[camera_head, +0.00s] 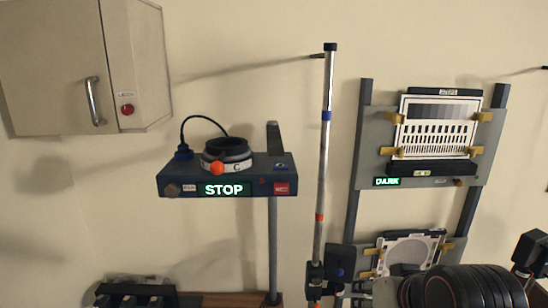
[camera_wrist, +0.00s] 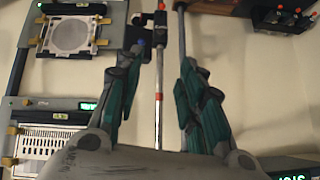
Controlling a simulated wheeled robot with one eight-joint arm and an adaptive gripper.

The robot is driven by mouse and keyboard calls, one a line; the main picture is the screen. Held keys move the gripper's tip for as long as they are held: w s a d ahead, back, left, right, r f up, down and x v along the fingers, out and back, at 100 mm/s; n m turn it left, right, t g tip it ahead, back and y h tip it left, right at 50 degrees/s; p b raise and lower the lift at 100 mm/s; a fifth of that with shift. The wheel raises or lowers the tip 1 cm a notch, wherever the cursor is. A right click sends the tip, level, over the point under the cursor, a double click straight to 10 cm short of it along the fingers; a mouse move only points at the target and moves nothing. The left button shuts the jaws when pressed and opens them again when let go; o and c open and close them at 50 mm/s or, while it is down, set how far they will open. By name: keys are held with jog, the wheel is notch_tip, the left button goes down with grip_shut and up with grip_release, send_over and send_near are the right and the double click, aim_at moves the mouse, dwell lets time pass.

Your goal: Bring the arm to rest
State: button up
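My gripper (camera_wrist: 160,62) shows in the wrist view with its two teal-padded fingers apart. Nothing is held between them; only a thin pole and bare wall show behind the gap. The wrist view looks upside down compared with the head view. My gripper's fingers cannot be made out in the head view.
A device with a lit STOP sign (camera_head: 224,190) bears a ring-shaped part (camera_head: 227,152). A striped pole (camera_head: 323,150) stands right of it. A rack holds a slotted chart (camera_head: 435,128) above a round-target plate (camera_head: 408,252). A cabinet (camera_head: 55,70) hangs upper left.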

jog(key=s+d+f+n+g+h+b, duration=0.1)
jog(key=s+d+f, duration=0.1)
jog(key=s+f, duration=0.3)
notch_tip(320, 180, down, 27)
jog(key=b, duration=2.7)
jog(key=shift+w+b, duration=0.3)
jog(key=shift+w, duration=0.15)
